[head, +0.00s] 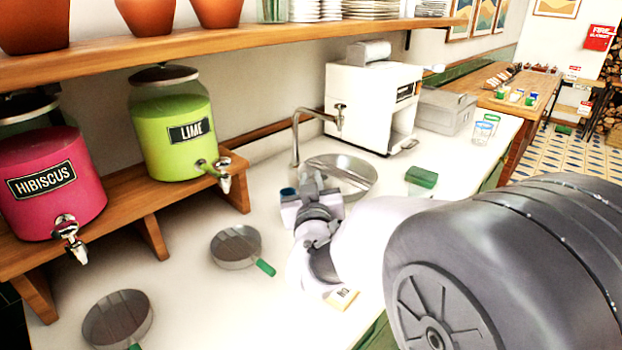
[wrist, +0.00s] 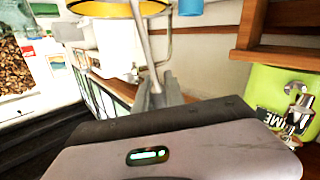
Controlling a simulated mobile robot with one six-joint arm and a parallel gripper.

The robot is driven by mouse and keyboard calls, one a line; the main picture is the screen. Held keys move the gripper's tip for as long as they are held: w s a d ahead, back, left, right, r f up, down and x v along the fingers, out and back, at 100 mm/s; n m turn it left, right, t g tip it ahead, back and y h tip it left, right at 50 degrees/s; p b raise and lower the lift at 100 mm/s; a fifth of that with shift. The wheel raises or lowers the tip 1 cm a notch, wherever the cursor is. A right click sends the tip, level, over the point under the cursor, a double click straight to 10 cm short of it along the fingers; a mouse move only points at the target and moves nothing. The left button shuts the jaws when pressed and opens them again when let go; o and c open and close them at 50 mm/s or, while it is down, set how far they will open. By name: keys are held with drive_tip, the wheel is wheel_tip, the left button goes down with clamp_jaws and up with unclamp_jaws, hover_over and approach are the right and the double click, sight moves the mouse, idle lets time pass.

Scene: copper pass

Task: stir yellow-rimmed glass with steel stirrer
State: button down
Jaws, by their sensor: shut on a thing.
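My gripper (wrist: 155,92) is shut on the steel stirrer (wrist: 144,45), a thin grey rod that runs up to the top edge of the wrist view. The yellow-rimmed glass (wrist: 118,10) shows at the top of that view as a yellow arc, cut off by the frame. The stirrer crosses this rim in the picture. Its far end is out of frame, so I cannot tell whether it is inside the glass. In the head view my gripper (head: 312,195) is over the counter, short of the sink; I cannot make out the yellow-rimmed glass or the stirrer there.
A small blue object (head: 288,192) shows beside my gripper. A sink (head: 350,172) with a tap lies behind. Strainers with green handles (head: 236,248) lie left, below the lime dispenser (head: 172,130). A green block (head: 421,177) and coloured-rim glasses (head: 484,132) stand farther right.

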drive_tip(key=shift+s, duration=0.1)
wheel_tip(320, 180, up, 8)
drive_tip(key=a+p, duration=0.1)
drive_tip(key=p, duration=0.4)
drive_tip(key=shift+a+r+p, duration=0.25)
drive_tip(key=shift+a+p, duration=0.1)
drive_tip(key=shift+p, duration=0.05)
idle(0.5)
wheel_tip(320, 180, up, 5)
drive_tip(key=p, duration=0.3)
idle(0.3)
